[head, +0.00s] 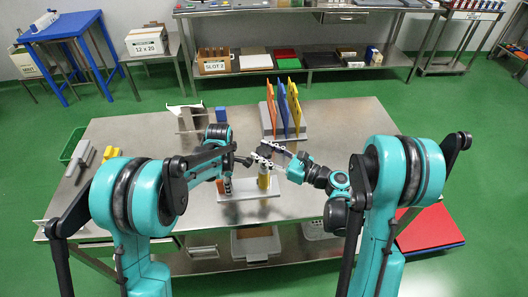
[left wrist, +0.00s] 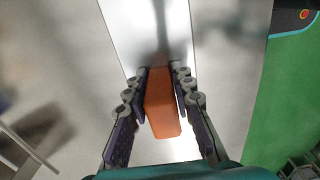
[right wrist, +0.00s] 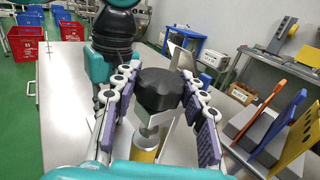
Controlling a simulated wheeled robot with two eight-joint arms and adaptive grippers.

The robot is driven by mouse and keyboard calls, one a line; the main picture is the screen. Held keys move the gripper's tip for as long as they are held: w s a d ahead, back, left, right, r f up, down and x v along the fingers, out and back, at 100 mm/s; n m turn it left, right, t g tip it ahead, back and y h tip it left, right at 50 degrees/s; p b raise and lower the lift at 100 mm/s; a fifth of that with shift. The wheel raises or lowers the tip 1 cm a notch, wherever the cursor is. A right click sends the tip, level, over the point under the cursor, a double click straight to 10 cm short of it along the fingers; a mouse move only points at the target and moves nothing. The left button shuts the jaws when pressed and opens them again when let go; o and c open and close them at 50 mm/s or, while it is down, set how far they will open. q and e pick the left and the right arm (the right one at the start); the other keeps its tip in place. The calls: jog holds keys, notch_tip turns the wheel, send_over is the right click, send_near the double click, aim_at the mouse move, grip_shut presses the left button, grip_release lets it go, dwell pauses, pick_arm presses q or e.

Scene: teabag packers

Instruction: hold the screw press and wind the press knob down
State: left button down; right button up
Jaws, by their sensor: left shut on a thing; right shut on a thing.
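The screw press has a pale metal base plate (head: 250,212) on the steel table. An orange upright block (left wrist: 162,105) is on the press's left side, and a yellow cylinder (right wrist: 147,147) is on its right. My left gripper (left wrist: 160,85) is shut on the orange block, a finger on each side. The black press knob (right wrist: 158,88) sits on a metal stem above the yellow cylinder. My right gripper (right wrist: 155,100) is shut on this knob from both sides. In the head view, the grippers partly hide the top of the press.
Behind the press, yellow, blue and orange panels (head: 284,107) stand upright in a rack. A grey metal device (head: 187,117) stands at the back left, and a yellow-and-grey item (head: 110,153) lies at the far left. The table's right side (head: 350,120) is clear.

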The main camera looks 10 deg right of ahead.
aim_at(264, 150)
jog(key=o, duration=1.2)
notch_tip(264, 150, up, 10)
